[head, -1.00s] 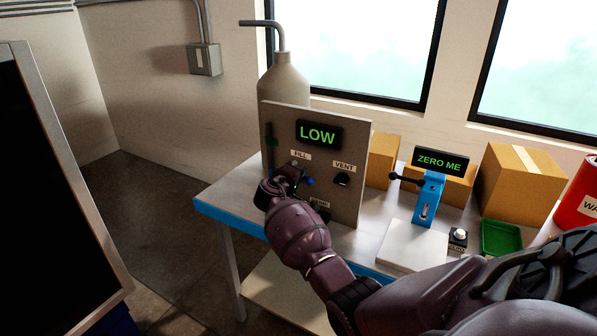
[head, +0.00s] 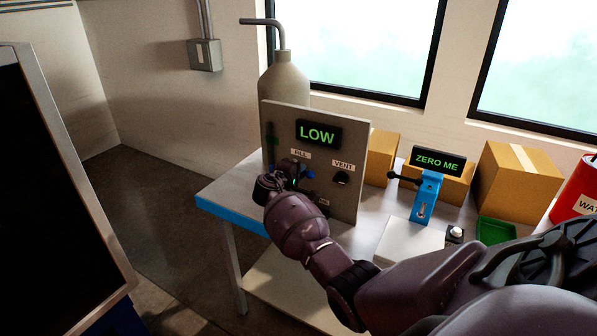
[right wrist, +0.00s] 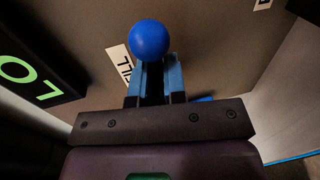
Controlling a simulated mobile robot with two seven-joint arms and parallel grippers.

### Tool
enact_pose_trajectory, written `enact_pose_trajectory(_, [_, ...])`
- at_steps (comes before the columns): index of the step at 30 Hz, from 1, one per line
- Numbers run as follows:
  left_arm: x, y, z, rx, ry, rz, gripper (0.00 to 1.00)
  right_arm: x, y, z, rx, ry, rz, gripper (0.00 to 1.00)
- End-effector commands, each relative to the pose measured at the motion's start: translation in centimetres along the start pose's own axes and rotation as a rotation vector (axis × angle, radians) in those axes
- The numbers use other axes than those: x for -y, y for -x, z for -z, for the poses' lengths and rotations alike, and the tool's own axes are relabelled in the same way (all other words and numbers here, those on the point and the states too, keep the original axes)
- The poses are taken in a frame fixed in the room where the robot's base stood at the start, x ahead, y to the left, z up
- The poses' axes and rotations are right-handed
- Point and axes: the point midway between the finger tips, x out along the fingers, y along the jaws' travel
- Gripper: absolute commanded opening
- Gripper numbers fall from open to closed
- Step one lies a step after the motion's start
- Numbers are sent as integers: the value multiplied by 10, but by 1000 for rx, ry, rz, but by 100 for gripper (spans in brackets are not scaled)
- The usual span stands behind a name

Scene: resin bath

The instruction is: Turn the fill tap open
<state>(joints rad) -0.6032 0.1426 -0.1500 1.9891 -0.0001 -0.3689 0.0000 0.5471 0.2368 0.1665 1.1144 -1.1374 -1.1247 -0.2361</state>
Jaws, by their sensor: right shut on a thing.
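The grey panel (head: 345,200) stands upright on the table, with a green "LOW" display (head: 317,134) and a "FILL" label (head: 300,153). The fill tap sits below that label; its blue part (head: 308,173) shows beside my gripper in the head view. In the right wrist view the tap's round blue knob (right wrist: 148,40) stands just beyond my fingertips. My right gripper (head: 290,172) is shut on the fill tap at the panel; its fingers also show in the right wrist view (right wrist: 154,80). The tap's stem is mostly hidden by the fingers. My left gripper is out of view.
A "VENT" knob (head: 342,179) is on the panel to the right. A grey bottle (head: 284,80) stands behind it. A blue stand (head: 425,197) with a "ZERO ME" display, a green tray (head: 497,231) and cardboard boxes (head: 520,180) are farther right. A dark screen (head: 45,200) is at left.

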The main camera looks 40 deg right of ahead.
Motion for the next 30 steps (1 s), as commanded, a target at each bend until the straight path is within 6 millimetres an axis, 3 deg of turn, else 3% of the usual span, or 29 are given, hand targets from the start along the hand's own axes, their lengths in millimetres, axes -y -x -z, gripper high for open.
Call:
enact_pose_trajectory(1, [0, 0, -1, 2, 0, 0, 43, 1, 0, 0, 2, 5, 1, 0])
enact_pose_trajectory(2, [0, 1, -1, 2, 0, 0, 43, 1, 0, 0, 2, 5, 1, 15])
enact_pose_trajectory(6, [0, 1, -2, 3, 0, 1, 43, 1, 0, 0, 2, 3, 1, 36])
enact_pose_trajectory(17, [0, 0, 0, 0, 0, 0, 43, 0, 5, 0, 0, 0, 0, 36])
enact_pose_trajectory(23, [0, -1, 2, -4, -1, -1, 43, 1, 31, 0, -1, -1, 2, 36])
enact_pose_trajectory(30, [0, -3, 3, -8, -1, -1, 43, 1, 75, 0, -1, 0, 2, 36])
